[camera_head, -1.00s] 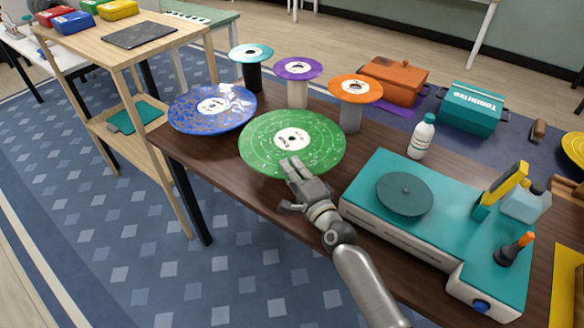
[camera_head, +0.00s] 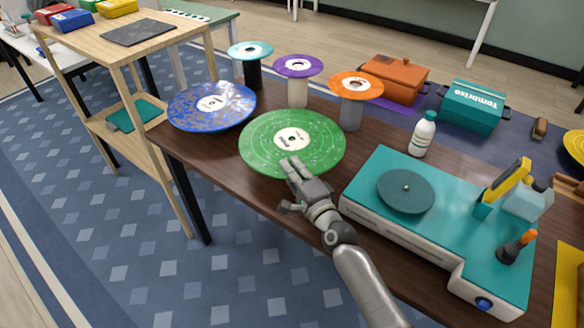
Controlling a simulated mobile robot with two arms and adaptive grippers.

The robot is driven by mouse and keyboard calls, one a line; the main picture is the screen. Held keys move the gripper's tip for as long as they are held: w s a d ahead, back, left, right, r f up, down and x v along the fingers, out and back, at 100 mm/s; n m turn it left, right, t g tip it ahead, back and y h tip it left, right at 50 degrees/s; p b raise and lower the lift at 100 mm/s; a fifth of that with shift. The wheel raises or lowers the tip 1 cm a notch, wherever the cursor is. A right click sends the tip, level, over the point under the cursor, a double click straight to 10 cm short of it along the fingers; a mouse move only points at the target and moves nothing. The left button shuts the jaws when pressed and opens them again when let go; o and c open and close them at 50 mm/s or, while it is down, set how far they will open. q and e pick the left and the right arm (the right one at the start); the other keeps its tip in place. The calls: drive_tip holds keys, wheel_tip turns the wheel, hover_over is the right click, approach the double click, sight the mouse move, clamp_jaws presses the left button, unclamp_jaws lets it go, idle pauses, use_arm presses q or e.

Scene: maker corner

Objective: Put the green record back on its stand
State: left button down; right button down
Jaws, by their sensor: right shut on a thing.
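The green record (camera_head: 265,135) is a large speckled disc with a white label, held flat near the front left of the dark wooden table. My right gripper (camera_head: 293,172) is at its near edge and is shut on it. What is under the green record is hidden, so I cannot tell whether a stand is beneath it or whether it touches one. My left gripper is not in view.
A blue record (camera_head: 190,112) lies just left of the green one. Small teal (camera_head: 250,50), purple (camera_head: 298,66) and orange (camera_head: 356,87) records sit on posts behind. A teal record player (camera_head: 450,215) and a white bottle (camera_head: 422,136) stand right. A wooden shelf (camera_head: 190,32) stands left.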

drive_tip(key=c, duration=1.5)
unclamp_jaws()
drive_tip(key=shift+r, duration=0.1)
drive_tip(key=shift+c, duration=0.2)
drive_tip(key=v, duration=1.2)
